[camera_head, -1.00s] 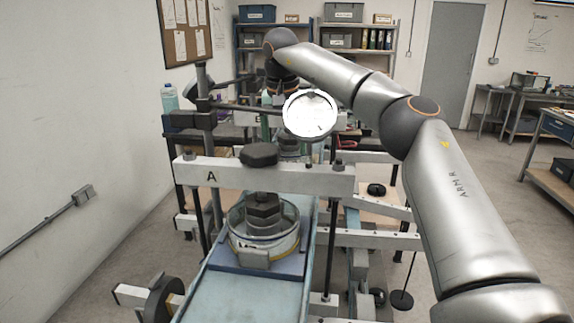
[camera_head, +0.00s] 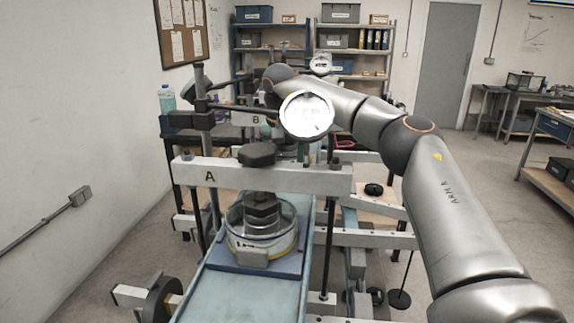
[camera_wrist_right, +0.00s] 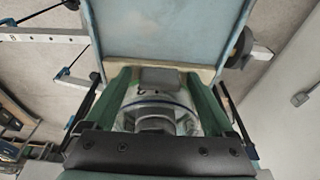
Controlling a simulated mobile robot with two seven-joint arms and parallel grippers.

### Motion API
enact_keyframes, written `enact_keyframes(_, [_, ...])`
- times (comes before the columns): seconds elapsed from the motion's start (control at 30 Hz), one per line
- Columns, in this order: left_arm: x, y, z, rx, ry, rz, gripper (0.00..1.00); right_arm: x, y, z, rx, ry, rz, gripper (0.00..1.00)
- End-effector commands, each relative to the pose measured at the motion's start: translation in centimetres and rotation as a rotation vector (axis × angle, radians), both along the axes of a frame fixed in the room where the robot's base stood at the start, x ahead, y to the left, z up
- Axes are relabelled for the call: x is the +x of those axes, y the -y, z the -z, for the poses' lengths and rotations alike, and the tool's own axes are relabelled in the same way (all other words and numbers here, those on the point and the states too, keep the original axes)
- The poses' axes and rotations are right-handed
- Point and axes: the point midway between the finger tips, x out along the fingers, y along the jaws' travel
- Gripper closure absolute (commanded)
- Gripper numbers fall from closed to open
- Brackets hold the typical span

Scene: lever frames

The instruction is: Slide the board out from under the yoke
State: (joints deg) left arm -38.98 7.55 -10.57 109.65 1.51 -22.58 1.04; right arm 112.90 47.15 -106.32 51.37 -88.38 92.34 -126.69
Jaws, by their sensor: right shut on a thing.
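A blue-grey board (camera_head: 228,258) lies under the yoke marked A (camera_head: 188,169), carrying a round clear-walled cell (camera_head: 284,243) with a dark stepped block on it. Its near edge faces me, on a pale blue tray (camera_head: 235,297). My right arm reaches over to the back; its gripper is hidden there behind the dial and yoke. In the right wrist view my right gripper (camera_wrist_right: 160,78) has green fingers closed about a grey block (camera_wrist_right: 160,77) at a board edge, with a cell (camera_wrist_right: 155,103) visible between the fingers. I cannot tell for certain which board this is. My left gripper is not in view.
A round dial (camera_head: 306,115) stands above the yoke. Another frame marked B is partly visible behind. A hub wheel (camera_head: 163,300) sits left of the tray. Black rods and pale crossbars (camera_head: 375,239) crowd the right side. The tray's near end is clear.

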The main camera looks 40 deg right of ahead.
Motion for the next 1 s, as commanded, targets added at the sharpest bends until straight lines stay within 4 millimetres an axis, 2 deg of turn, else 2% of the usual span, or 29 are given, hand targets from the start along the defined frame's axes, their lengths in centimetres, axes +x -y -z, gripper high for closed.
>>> enact_keyframes(0.03, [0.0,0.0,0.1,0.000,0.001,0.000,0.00,-0.3,-0.1,1.2,0.005,-0.024,0.001,0.21])
enact_keyframes(0.43, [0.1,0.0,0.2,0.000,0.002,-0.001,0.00,-0.2,-0.2,1.3,0.006,-0.022,0.000,0.66])
enact_keyframes(0.67, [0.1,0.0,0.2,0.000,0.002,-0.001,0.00,-0.4,-0.5,1.3,0.014,-0.028,-0.003,0.66])
enact_keyframes(1.0, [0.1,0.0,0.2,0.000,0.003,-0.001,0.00,-1.8,-2.1,1.3,0.064,-0.074,-0.001,0.68])
